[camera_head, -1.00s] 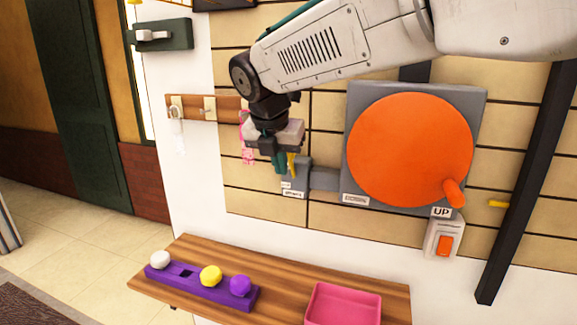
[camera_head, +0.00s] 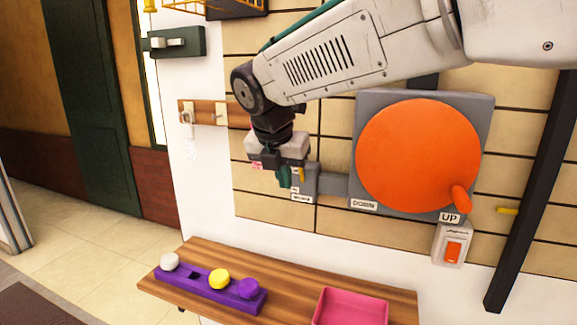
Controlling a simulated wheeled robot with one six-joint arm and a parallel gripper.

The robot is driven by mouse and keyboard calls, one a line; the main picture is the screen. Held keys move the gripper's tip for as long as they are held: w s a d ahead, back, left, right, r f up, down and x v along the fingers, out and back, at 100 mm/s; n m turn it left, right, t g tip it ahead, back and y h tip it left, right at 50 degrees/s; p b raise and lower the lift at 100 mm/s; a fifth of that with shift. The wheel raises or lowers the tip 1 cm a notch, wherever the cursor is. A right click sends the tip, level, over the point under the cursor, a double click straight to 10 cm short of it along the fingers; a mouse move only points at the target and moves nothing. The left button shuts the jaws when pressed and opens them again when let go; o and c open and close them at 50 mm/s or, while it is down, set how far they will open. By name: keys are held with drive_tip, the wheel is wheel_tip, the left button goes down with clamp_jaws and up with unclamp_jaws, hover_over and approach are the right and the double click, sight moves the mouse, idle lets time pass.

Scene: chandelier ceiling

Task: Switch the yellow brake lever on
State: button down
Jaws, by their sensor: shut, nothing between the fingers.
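The orange disc (camera_head: 415,155) has a knob and DOWN and UP labels. An orange switch (camera_head: 453,252) is below it. A wooden shelf (camera_head: 285,290) holds a purple block (camera_head: 205,290) and a pink tray (camera_head: 350,306). A dark post (camera_head: 530,190) stands right.

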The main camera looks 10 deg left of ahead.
wheel_tip(320, 180, up, 10)
drive_tip(key=s, duration=0.1)
drive_tip(key=shift+s+a, duration=0.2)
drive_tip(key=s+d+f+m+g, duration=0.1)
drive_tip(key=s+d+f+m, duration=0.5)
drive_tip(key=s+d+m, duration=0.3)
drive_tip(key=s+d+f+m+g, duration=0.1)
drive_tip(key=s+d+f+m, duration=0.5)
drive_tip(key=s+d+m, duration=0.3)
drive_tip(key=s+d+f+m+g, duration=0.1)
drive_tip(key=s+d+f+m, duration=0.5)
drive_tip(key=d+m, duration=0.9)
drive_tip(key=s+d, duration=0.3)
drive_tip(key=d, duration=0.1)
drive_tip(key=shift+s+d+m+y, duration=0.2)
drive_tip(key=shift+d+m+y, duration=0.1)
drive_tip(key=shift+m+y, duration=0.1)
